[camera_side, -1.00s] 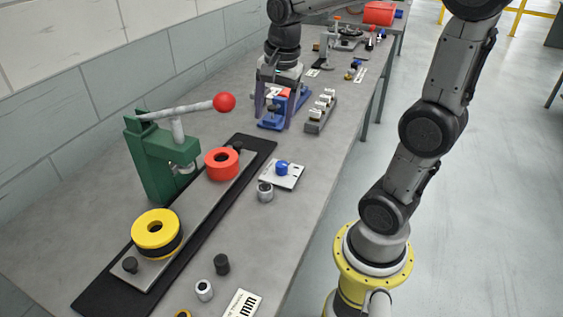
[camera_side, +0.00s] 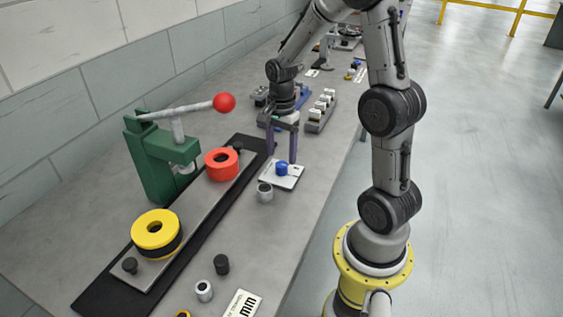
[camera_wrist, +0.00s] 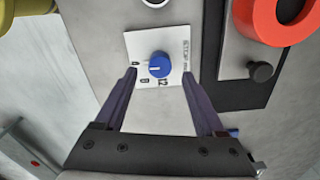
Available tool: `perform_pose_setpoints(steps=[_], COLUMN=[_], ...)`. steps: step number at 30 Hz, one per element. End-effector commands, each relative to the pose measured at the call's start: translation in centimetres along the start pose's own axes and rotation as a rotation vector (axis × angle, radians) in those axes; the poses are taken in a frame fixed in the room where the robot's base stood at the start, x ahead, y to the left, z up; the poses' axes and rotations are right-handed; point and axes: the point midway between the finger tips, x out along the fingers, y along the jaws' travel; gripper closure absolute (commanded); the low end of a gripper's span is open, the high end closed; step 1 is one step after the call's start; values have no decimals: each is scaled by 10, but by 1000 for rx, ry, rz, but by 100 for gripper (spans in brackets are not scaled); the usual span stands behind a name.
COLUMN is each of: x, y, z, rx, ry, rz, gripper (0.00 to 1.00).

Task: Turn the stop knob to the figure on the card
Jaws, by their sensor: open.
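The stop knob (camera_side: 282,169) is a round blue knob on a white plate (camera_side: 293,182) lying on the bench. In the wrist view the knob (camera_wrist: 159,64) shows a short pale mark. Its plate (camera_wrist: 175,43) carries "STOP" lettering and figures, with a 12 near the finger side. My gripper (camera_side: 281,157) is open, pointing down close above the plate. In the wrist view my gripper (camera_wrist: 159,75) has its fingertips either side of the knob, apart from it as far as I can tell. A white card (camera_side: 241,304) reads "mm" at the front; its figure is cut off.
A green press (camera_side: 152,165) with a red-balled lever stands left. Beside it a rail (camera_side: 200,205) bears a yellow ring (camera_side: 155,229) and a red ring (camera_side: 222,163). A small metal cylinder (camera_side: 265,192) stands close to the plate. A labelled rack (camera_side: 320,115) is behind.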

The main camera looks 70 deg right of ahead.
Motion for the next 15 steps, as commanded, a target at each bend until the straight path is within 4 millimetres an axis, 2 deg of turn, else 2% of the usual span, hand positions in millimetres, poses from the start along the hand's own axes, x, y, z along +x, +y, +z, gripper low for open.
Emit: perform_pose_setpoints(steps=[1, 6, 15], x=[10, 31, 41], y=[1, 1, 0], z=[0, 0, 0], rx=[0, 0, 0], ry=[-2, -1, 0], rz=[5, 3, -1], gripper=[28, 28, 28])
